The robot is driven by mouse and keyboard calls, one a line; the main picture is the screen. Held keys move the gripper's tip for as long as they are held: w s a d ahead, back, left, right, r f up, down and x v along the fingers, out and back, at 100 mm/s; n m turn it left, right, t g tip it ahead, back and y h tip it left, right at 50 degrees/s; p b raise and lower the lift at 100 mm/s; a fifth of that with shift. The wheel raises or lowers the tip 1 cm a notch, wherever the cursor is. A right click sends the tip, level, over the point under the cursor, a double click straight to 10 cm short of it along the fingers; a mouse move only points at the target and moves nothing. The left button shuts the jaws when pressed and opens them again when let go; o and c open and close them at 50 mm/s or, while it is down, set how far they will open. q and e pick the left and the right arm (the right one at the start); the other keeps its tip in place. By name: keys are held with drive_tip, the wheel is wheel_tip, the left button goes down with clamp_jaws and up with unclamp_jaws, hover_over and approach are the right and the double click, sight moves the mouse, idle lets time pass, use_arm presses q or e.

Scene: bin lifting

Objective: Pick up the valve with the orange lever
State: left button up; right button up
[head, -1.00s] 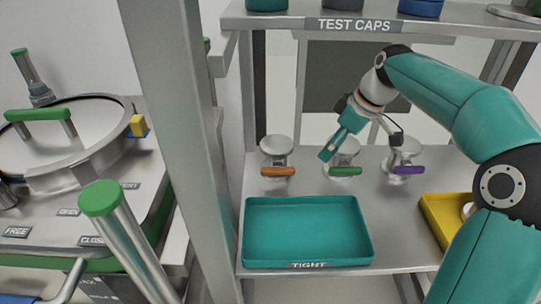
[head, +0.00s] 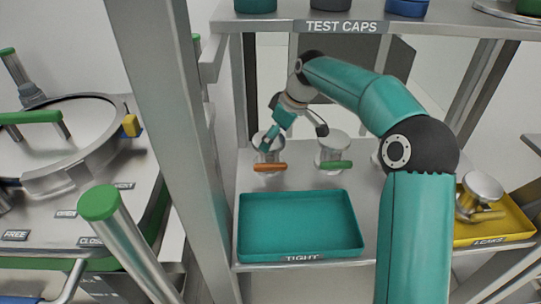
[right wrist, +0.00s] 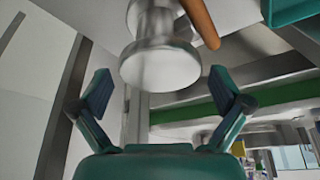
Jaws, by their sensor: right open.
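The valve with the orange lever (head: 270,167) stands upright on the metal shelf behind the teal tray. My right gripper (head: 268,140) is at its round top in the head view and partly covers it. In the right wrist view, the open right gripper (right wrist: 161,90) has its two fingers spread wide. The valve's round metal flange (right wrist: 160,66) lies ahead and between the fingertip directions, with no contact visible. Its orange lever (right wrist: 200,22) shows at the top edge. My left gripper is in neither view.
A valve with a green lever (head: 333,150) stands to the right; another beyond it is mostly hidden by my arm. The teal TIGHT tray (head: 300,258) is empty. The yellow LEAKS tray (head: 515,222) holds a valve (head: 482,190). A metal post (head: 175,130) rises at left.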

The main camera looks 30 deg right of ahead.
drive_tip(key=shift+w+a+f, duration=0.1)
drive_tip(key=shift+w+f, duration=0.05)
drive_tip(key=shift+f, duration=0.4)
drive_tip(key=c, duration=1.3)
drive_tip(key=shift+r, duration=0.15)
drive_tip(key=shift+c, duration=0.7)
drive_tip(key=shift+r, duration=0.1)
